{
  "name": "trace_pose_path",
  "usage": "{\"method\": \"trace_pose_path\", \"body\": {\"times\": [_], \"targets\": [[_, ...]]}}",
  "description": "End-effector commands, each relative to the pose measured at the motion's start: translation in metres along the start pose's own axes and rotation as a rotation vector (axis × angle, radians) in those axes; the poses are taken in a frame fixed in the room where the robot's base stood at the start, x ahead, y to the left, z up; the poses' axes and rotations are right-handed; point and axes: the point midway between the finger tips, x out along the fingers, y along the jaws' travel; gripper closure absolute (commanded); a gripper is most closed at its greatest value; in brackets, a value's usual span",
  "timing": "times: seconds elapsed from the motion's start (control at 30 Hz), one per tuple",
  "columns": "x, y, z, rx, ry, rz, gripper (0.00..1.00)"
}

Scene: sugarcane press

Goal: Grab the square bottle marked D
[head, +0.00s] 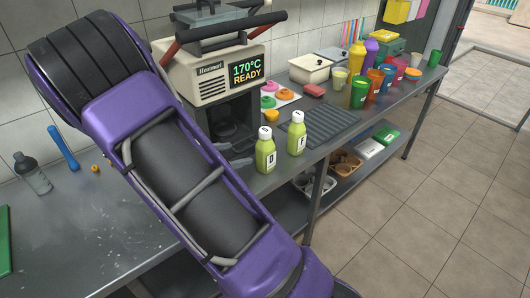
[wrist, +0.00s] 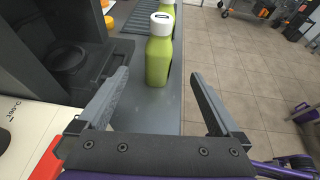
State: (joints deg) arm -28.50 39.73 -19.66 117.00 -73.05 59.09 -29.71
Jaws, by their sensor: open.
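The square bottle marked D (head: 265,152) is yellow-green with a white cap and a white label. It stands upright on the metal counter in front of the press. A similar green bottle (head: 297,134) stands just to its right; its letter is hard to read. In the wrist view, the nearer bottle (wrist: 158,58) appears to be the D one, though its label is not visible; the other (wrist: 168,6) is partly hidden behind it. My gripper (wrist: 159,77) is open and empty, its fingers pointing toward the nearer bottle, which lies ahead between them and apart from them.
The press (head: 212,80), reading 170°C READY, stands behind the bottles and close on the left in the wrist view. A ridged dark mat (head: 328,124) and several colored cups lie farther right. The counter (wrist: 158,112) drops to open tiled floor on the right.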

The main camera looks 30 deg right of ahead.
Motion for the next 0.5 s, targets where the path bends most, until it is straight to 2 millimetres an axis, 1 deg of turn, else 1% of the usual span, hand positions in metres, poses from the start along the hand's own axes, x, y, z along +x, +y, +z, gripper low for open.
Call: {"method": "trace_pose_path", "body": {"times": [0.03, 0.1, 0.3, 0.4, 0.5], "targets": [[0.013, -0.001, -0.001, -0.001, -0.001, -0.004, 0.0], [0.029, -0.001, -0.001, 0.0, -0.001, -0.004, 0.0], [0.068, 0.0, 0.0, 0.0, -0.001, -0.002, 0.0], [0.08, 0.001, -0.001, 0.001, 0.001, 0.001, 0.0], [0.086, 0.001, 0.0, 0.0, 0.001, 0.001, 0.0]]}}
